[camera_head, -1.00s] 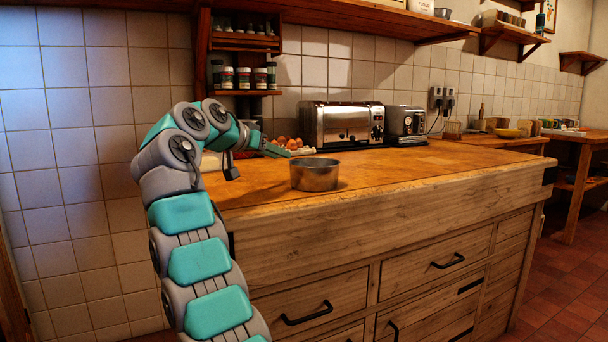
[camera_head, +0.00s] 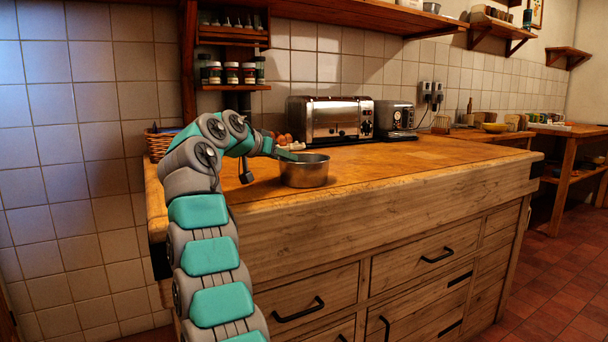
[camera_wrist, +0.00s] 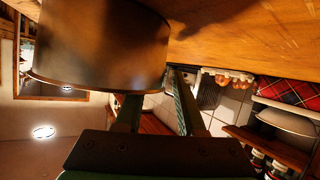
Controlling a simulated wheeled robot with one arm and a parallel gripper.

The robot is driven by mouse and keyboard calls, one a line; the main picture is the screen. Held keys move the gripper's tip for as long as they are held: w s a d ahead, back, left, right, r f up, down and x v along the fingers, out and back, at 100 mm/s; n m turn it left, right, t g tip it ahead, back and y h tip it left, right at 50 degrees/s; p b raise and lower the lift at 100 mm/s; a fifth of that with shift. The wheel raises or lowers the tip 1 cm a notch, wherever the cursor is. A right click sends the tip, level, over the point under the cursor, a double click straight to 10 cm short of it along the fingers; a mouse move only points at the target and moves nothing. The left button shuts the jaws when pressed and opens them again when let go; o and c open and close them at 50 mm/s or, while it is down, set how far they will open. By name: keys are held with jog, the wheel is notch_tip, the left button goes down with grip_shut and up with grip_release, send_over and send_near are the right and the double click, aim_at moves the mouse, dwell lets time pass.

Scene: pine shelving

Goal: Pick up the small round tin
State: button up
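The small round tin (camera_head: 305,172) is a shiny grey metal pot shape, standing upright on the wooden counter near its front edge. In the wrist view the tin (camera_wrist: 95,50) is large at the upper left. My gripper (camera_head: 287,154) is at the left side of the tin, close to its rim. In the wrist view the two fingers of my gripper (camera_wrist: 155,97) are apart, with a gap between them. The tin hides the tip of the left finger; the right finger runs just beside the tin. I cannot tell whether either finger touches it.
The wooden counter (camera_head: 420,160) is clear to the right of the tin. A toaster (camera_head: 330,119) and a smaller appliance (camera_head: 394,117) stand behind, against the tiled wall. Eggs (camera_head: 283,139) lie behind my gripper. A wicker basket (camera_head: 157,145) sits at the left end.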

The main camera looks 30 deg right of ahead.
grip_shut()
jog(key=shift+f, duration=0.1)
dwell(1.2)
